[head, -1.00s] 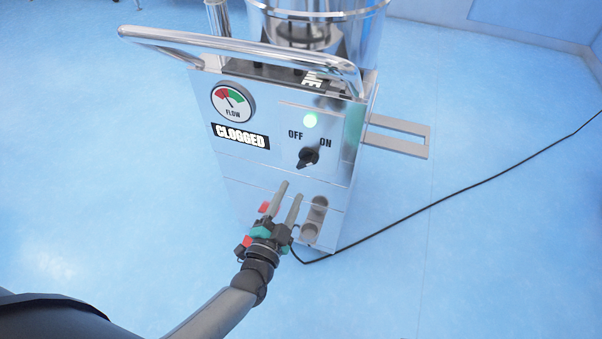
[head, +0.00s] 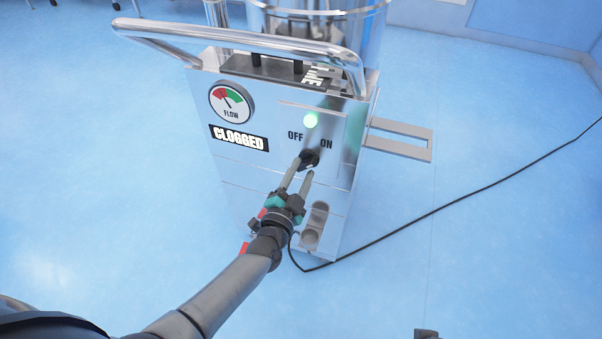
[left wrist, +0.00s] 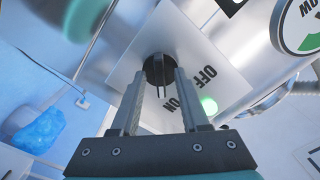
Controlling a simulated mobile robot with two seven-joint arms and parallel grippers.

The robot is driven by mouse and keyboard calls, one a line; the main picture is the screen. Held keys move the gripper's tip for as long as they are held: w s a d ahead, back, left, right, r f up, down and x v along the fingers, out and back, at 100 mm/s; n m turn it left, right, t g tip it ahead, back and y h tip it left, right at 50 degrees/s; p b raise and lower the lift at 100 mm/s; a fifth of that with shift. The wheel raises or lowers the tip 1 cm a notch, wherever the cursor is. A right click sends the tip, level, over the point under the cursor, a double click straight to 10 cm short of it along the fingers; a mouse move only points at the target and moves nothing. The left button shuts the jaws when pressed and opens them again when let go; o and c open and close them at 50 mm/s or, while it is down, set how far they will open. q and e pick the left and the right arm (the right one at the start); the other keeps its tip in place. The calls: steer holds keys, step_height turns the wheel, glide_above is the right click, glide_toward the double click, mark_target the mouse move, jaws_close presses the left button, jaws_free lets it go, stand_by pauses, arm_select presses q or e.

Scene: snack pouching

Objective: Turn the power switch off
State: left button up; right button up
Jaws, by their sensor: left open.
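The power switch (head: 310,158) is a black rotary knob on the front panel of a shiny metal machine, below the OFF and ON labels. A green light (head: 310,121) glows above it. My left gripper (head: 303,176) is open, with its fingertips at the knob. In the left wrist view the knob (left wrist: 158,70) sits between and just beyond the two open fingers (left wrist: 162,92); whether they touch it I cannot tell. The OFF and ON labels (left wrist: 190,88) and the lit green light (left wrist: 208,105) show there too.
A flow gauge (head: 232,102) and a CLOGGED label (head: 240,137) are left of the switch. A metal handle bar (head: 240,42) juts out above the panel. A black cable (head: 420,212) runs over the open blue floor from the machine's base.

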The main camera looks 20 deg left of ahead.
arm_select(q)
steer(key=shift+c, duration=0.2)
jaws_close()
steer(key=shift+n, duration=0.3)
steer(key=n, duration=0.2)
steer(key=shift+d+n+p, duration=0.1)
steer(key=shift+n+p, duration=0.3)
steer(key=n, duration=0.3)
steer(key=shift+n, duration=0.3)
steer(key=n, duration=0.6)
steer(key=shift+d, duration=0.15)
steer(key=shift+n, duration=2.4)
arm_select(e)
steer(key=shift+s+f, duration=0.2)
steer(key=shift+f, duration=0.55)
steer(key=shift+s, duration=0.15)
